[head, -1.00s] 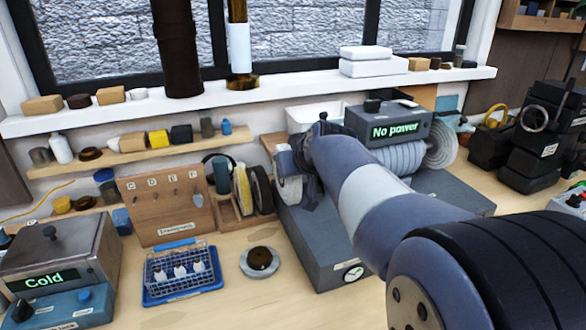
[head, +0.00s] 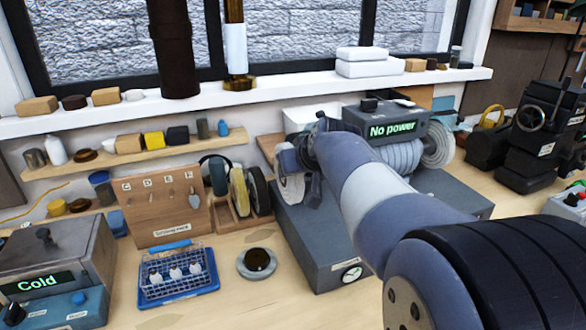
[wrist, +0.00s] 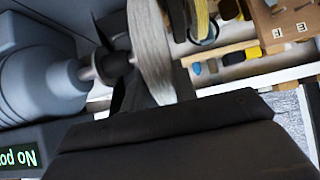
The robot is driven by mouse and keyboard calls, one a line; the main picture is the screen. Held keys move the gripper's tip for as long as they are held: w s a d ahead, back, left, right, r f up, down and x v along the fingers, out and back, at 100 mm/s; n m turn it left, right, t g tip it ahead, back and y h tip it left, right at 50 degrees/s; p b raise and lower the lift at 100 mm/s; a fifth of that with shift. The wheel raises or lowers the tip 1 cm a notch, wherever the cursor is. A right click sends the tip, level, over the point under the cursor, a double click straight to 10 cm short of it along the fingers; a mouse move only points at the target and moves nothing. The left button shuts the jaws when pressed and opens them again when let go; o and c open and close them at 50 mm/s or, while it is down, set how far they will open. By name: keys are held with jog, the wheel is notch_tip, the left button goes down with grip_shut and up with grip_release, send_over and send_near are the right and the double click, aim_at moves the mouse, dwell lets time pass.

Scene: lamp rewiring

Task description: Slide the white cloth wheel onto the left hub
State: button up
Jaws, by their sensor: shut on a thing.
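The white cloth wheel (wrist: 151,50) is seen nearly edge-on in the wrist view. It also shows in the head view (head: 291,188), upright at the left end of the grey polishing machine and partly covered by my gripper (head: 300,152). My gripper's dark fingers are shut on the wheel. In the wrist view the left hub (wrist: 88,72) is a pale shaft end on the rounded grey motor housing (wrist: 45,82), pointing toward the wheel's face. A dark part lies between them, so I cannot tell whether the wheel is on the hub. My arm hides that hub in the head view.
A pale wheel (head: 438,146) sits at the machine's right end. The "No power" box (head: 388,126) stands behind my arm. A wooden rack with a yellow wheel (head: 239,191) and a dark wheel (head: 259,190) is close on the left. A round dish (head: 257,263) lies in front.

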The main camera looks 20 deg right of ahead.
jog(key=shift+d, duration=0.1)
jog(key=shift+d+b, duration=0.35)
jog(key=shift+d, duration=0.15)
jog(key=shift+d, duration=0.15)
dwell(0.3)
jog(key=shift+d+b, duration=0.35)
jog(key=shift+d, duration=0.15)
jog(key=shift+d, duration=0.6)
jog(key=shift+d+b, duration=0.1)
jog(key=shift+b, duration=0.25)
jog(key=shift+d, duration=0.45)
jog(key=shift+d, duration=0.2)
